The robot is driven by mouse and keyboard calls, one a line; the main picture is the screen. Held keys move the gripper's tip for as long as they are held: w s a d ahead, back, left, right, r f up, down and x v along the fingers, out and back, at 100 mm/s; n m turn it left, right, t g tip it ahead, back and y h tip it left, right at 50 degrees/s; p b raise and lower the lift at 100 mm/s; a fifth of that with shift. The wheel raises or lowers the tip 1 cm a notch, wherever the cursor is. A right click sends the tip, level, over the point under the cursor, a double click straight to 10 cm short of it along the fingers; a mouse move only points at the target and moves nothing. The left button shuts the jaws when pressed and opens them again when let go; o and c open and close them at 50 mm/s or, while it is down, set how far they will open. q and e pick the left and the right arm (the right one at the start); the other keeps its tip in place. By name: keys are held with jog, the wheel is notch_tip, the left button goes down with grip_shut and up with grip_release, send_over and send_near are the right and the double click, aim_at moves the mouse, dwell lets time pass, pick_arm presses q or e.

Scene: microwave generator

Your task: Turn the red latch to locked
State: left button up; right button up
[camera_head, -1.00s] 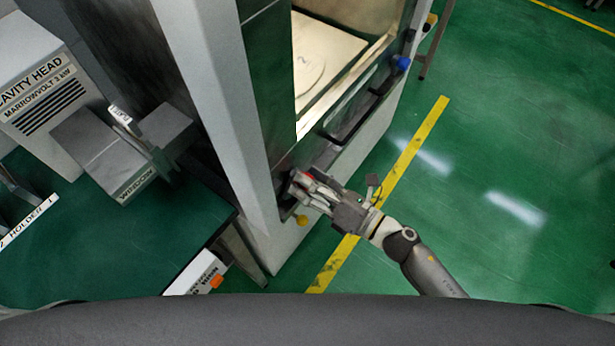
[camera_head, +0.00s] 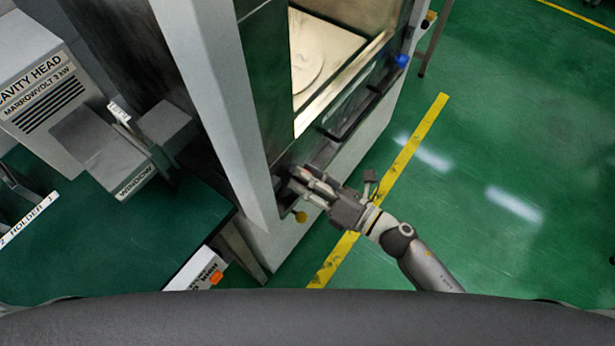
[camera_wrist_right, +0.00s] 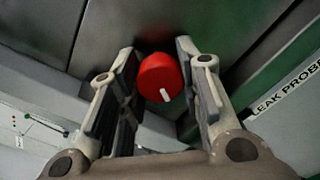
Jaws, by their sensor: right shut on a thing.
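The red latch (camera_wrist_right: 158,75) is a round red knob with a short white mark on its lower edge. It shows between the fingers in the right wrist view. My right gripper (camera_wrist_right: 157,62) is shut on it, with one finger on each side. In the head view, my right gripper (camera_head: 302,180) is at the lower front of the tall cabinet (camera_head: 205,90), and its fingers hide the latch there. The white mark points down and slightly right in the wrist view. My left gripper is not in view.
The lit chamber (camera_head: 325,50) is above. A green bench (camera_head: 150,245) stands left. Green floor (camera_head: 480,150) is clear right.

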jog(key=shift+w+r+m, duration=0.1)
jog(key=shift+r+m, duration=0.1)
jog(key=shift+m, duration=0.1)
jog(key=m+p, duration=0.1)
jog(key=m, duration=0.2)
jog(key=shift+r, duration=0.1)
jog(key=m+p, duration=0.2)
jog(key=m, duration=0.3)
jog(key=m+p, duration=0.2)
jog(key=m, duration=0.3)
jog(key=shift+a+m, duration=0.1)
jog(key=shift+m, duration=0.2)
jog(key=shift+m+p, duration=0.55)
jog(key=shift+m, duration=1.15)
jog(key=o, duration=0.9)
jog(key=shift+o, duration=0.8)
jog(key=shift+w+a+f, duration=0.1)
jog(key=shift+a+f, duration=0.05)
jog(key=shift+f, duration=0.15)
